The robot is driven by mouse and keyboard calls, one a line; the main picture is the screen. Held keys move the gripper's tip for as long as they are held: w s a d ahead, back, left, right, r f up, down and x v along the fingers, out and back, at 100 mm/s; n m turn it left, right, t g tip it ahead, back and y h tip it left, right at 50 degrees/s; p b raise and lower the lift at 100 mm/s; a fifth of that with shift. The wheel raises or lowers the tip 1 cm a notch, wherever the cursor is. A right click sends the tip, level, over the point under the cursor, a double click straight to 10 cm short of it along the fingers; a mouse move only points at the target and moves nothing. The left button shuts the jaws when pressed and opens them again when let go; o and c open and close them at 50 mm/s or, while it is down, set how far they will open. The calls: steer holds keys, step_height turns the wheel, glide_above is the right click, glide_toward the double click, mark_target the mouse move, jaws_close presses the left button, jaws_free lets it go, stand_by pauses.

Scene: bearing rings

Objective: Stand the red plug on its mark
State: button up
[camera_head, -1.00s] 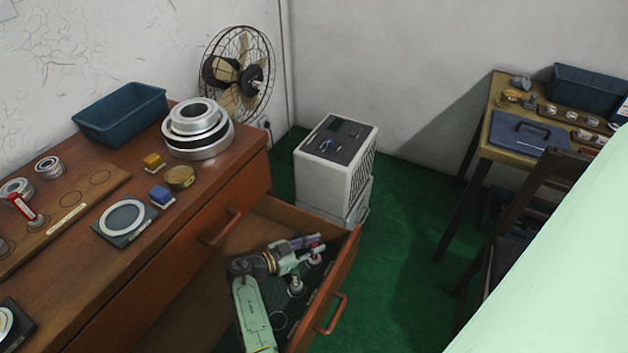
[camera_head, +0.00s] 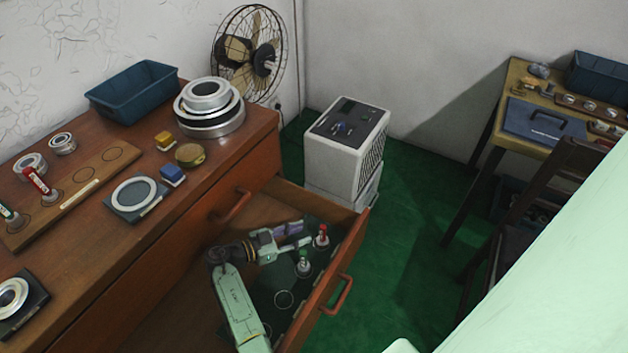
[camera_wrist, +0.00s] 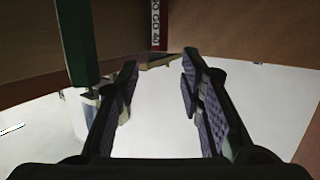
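A red-handled plug (camera_head: 321,236) with a pale base stands in the open drawer, just beyond my gripper (camera_head: 305,238). A green-handled plug (camera_head: 303,264) stands nearer in the same drawer. A dark ring mark (camera_head: 284,299) shows bare on the drawer floor. A dark green handle (camera_wrist: 80,40) is close at left there. A narrow lettered strip (camera_wrist: 155,25) shows beyond the fingers; I cannot tell what it belongs to.
The drawer front (camera_head: 335,285) and its walls surround my gripper. The board has bare ring marks (camera_head: 113,153) and a green plug (camera_head: 8,212) at its left end. Metal rings (camera_head: 210,108), a blue bin (camera_head: 133,92) and small blocks (camera_head: 171,174) stand on the dresser.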

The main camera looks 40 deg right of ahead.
steer(key=v, duration=0.3)
steer(key=shift+a, duration=0.35)
stand_by(0.4)
